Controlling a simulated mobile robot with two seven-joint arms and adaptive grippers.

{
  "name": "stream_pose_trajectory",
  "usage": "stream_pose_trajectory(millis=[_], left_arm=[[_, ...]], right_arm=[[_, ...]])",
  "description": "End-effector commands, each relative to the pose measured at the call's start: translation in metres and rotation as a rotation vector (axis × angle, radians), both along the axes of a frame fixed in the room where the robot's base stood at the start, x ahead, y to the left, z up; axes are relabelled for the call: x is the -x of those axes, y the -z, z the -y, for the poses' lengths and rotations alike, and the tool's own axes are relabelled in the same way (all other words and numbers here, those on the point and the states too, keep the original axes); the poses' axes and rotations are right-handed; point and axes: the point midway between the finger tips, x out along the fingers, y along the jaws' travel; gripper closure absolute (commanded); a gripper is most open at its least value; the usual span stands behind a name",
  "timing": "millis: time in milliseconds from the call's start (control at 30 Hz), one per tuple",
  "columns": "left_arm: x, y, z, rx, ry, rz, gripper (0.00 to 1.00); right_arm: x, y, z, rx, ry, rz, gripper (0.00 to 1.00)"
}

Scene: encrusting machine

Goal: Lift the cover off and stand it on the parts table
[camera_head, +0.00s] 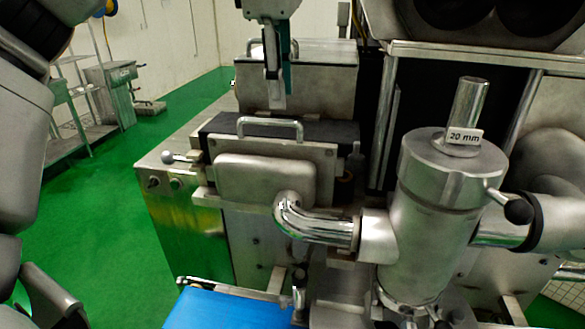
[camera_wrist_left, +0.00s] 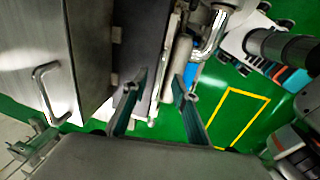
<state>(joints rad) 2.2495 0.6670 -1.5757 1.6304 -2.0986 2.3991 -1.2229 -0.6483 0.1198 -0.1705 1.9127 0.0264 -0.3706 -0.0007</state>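The steel front cover (camera_head: 265,178) has a raised boss and a bar handle (camera_head: 270,128) on its upper edge. It stands upright on the machine, with a curved pipe (camera_head: 315,228) in front of it. My left gripper (camera_head: 278,100) points down above and behind this handle, apart from it. In the left wrist view, its two fingers (camera_wrist_left: 158,95) are spread with nothing held between them. A second steel box (camera_head: 325,85) with its own handle is behind; its handle (camera_wrist_left: 48,88) shows in the left wrist view. I cannot identify the parts table. My right gripper is not in view.
A steel cylinder (camera_head: 440,215) labelled 20 mm stands close on the right. A lever with a round knob (camera_head: 170,157) sticks out at left. A blue belt (camera_head: 232,309) is below. A wire shelf (camera_head: 90,138) stands at left; green floor is free between.

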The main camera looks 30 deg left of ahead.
Motion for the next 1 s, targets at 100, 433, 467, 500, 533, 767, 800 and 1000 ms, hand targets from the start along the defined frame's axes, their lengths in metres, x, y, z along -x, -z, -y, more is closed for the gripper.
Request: stream_pose_trajectory(millis=[100, 433, 467, 500, 533, 767, 800, 1000], left_arm=[[-0.001, 0.008, -0.001, 0.000, 0.000, -0.001, 0.72], [-0.010, 0.041, -0.004, 0.001, 0.001, -0.004, 0.72], [-0.011, 0.045, -0.004, 0.001, 0.001, -0.004, 0.72], [-0.013, 0.051, -0.005, 0.001, 0.001, -0.004, 0.72], [-0.014, 0.055, -0.005, 0.001, 0.001, -0.005, 0.72], [-0.018, 0.074, -0.006, 0.001, 0.000, -0.001, 0.72], [-0.018, 0.075, -0.006, 0.002, 0.000, 0.000, 0.72], [-0.018, 0.075, -0.006, 0.002, 0.000, 0.001, 0.72]], right_arm=[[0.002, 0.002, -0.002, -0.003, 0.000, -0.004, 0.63], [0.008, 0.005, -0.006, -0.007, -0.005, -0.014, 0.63], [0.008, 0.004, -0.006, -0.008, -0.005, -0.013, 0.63], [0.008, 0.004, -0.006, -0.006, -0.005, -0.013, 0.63], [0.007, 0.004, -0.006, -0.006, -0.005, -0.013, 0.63], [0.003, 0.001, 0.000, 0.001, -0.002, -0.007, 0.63], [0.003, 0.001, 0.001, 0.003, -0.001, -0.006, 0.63], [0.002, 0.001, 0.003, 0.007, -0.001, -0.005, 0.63]])
